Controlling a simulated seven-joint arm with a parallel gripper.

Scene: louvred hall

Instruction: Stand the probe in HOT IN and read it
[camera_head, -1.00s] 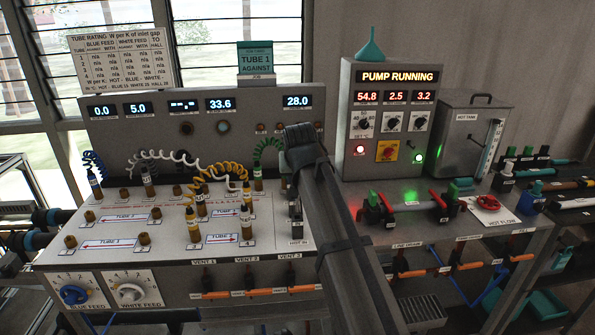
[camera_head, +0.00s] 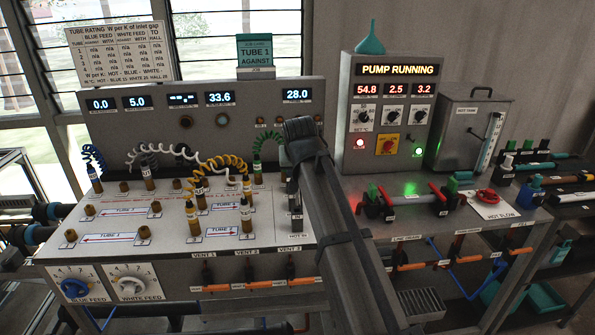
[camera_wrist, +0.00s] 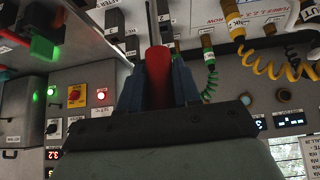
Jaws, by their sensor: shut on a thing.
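In the wrist view my gripper (camera_wrist: 158,68) is shut on a red-handled piece (camera_wrist: 157,80), which I take to be the probe. It sits between the two blue-grey fingers, and a dark slim part runs on beyond it toward the panel. Whether its tip is in a socket cannot be told. In the head view my dark arm reaches over the right side of the bench panel and hides the gripper and probe. The HOT IN label (camera_head: 296,237) shows just left of my arm. A display reading 28.0 (camera_head: 297,95) is lit on the back panel; its caption is too small to read.
Sockets with coiled yellow (camera_head: 222,162), white and green leads crowd the panel left of my arm. The control box (camera_head: 397,69) reads PUMP RUNNING, with 54.8, 2.5 and 3.2 below. The hot tank (camera_head: 466,135) and red-green valves stand to the right.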

